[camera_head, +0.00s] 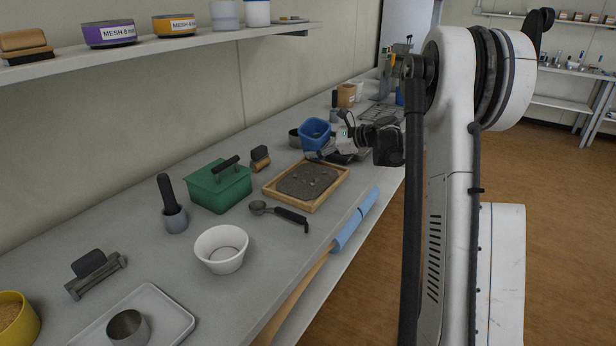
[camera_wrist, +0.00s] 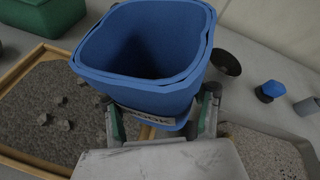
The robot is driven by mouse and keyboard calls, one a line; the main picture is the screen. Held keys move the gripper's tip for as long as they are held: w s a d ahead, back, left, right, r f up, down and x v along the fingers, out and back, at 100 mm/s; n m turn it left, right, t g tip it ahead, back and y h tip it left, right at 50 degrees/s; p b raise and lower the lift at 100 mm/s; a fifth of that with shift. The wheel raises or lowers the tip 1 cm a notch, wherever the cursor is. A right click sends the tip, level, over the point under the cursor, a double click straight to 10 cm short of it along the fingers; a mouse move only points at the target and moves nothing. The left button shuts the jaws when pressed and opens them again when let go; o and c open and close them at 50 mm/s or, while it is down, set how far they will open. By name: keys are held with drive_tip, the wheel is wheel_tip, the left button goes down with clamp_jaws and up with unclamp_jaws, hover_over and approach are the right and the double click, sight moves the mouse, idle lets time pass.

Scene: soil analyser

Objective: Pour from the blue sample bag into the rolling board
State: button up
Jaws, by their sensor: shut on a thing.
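The blue sample bag (camera_head: 314,133) is an open-topped blue container held at the far end of the tray area. In the wrist view the blue sample bag (camera_wrist: 150,85) fills the upper middle, its mouth facing the camera and its inside dark. My gripper (camera_head: 318,154) is shut on it; the fingers (camera_wrist: 162,112) grip its near side by a label. The rolling board (camera_head: 306,181) is a wood-framed tray with grey soil and several small stones. It lies left of the bag in the wrist view (camera_wrist: 60,105). The bag's contents cannot be seen.
A green lidded box (camera_head: 219,187), a brush (camera_head: 260,158) and a scoop (camera_head: 280,214) lie around the board. Another tray of grit (camera_wrist: 262,155) is right of my gripper. A shelf (camera_head: 150,53) runs above the bench.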

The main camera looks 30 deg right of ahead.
drive_tip(key=shift+s+a+m+g+y, duration=0.3)
drive_tip(key=shift+s+a+m+g, duration=0.15)
drive_tip(key=shift+m, duration=0.35)
drive_tip(key=shift+r, duration=0.1)
drive_tip(key=shift+r+p, duration=0.75)
drive_tip(key=shift+r, duration=0.8)
drive_tip(key=shift+w, duration=0.1)
